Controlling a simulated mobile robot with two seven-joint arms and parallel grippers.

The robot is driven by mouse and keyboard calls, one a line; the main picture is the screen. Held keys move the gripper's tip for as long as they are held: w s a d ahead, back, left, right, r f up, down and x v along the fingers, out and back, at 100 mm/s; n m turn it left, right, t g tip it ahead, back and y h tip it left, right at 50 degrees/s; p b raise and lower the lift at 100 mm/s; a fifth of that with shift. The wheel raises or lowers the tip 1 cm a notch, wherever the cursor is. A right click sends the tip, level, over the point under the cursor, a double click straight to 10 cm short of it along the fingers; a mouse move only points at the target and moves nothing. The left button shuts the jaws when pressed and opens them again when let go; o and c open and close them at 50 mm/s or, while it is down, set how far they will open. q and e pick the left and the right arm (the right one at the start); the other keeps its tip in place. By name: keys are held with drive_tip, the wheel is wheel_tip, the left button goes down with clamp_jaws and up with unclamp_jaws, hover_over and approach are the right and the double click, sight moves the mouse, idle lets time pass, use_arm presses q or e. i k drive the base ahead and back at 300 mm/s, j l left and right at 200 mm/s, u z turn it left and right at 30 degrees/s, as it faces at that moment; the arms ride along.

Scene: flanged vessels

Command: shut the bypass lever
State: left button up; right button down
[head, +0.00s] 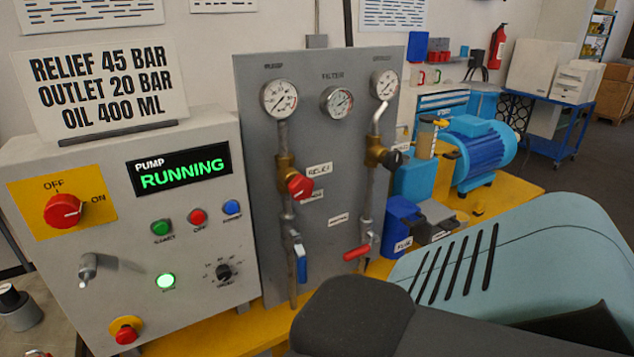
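Two lever valves sit low on the grey upright panel (335,120) in the head view. One has a blue lever (301,263) that hangs down along the left pipe. The other has a red lever (357,252) that lies roughly level across the foot of the right pipe. The small plates near them are too small to read, so I cannot tell which lever is the bypass. Neither gripper shows in this view. A teal and dark link of my own arm fills the lower right, in front of the panel's lower right area.
The control box (130,210) at left has a red OFF/ON knob (63,210) and a green RUNNING display (178,168). Gauges (279,98) and a red relief knob (299,186) are on the panel. A blue motor (485,150) stands on the yellow bench (513,196) behind.

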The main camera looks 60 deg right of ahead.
sight(301, 260)
drive_tip(key=z, duration=1.7)
